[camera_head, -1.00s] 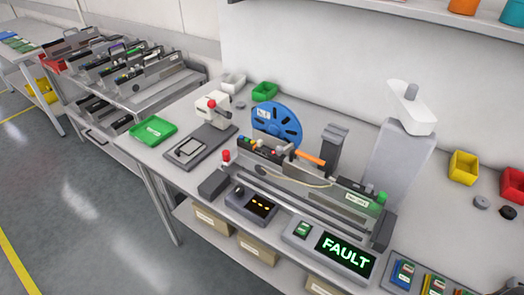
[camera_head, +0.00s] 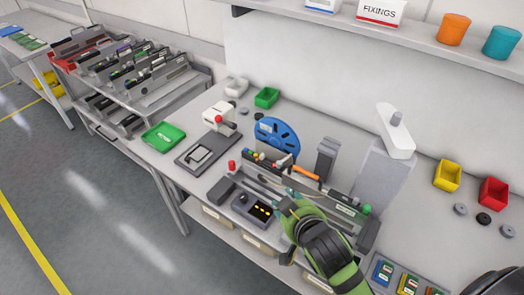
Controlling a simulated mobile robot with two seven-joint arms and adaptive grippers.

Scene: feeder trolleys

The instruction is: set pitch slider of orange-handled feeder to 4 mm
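The orange-handled feeder (camera_head: 345,206) lies in the setup station on the bench, with its orange handle (camera_head: 306,173) on top and a blue reel (camera_head: 277,139) behind its left end. My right gripper (camera_head: 288,205), green and black, reaches in from the bottom right over the front of the feeder. Its fingertips are small and seen from behind, so their opening and any contact cannot be told. The pitch slider cannot be made out. My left gripper is not in view.
My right arm covers the area of the FAULT display. A grey post with a white head (camera_head: 396,130) rises behind the feeder. Yellow (camera_head: 448,176) and red (camera_head: 493,192) bins stand at right.

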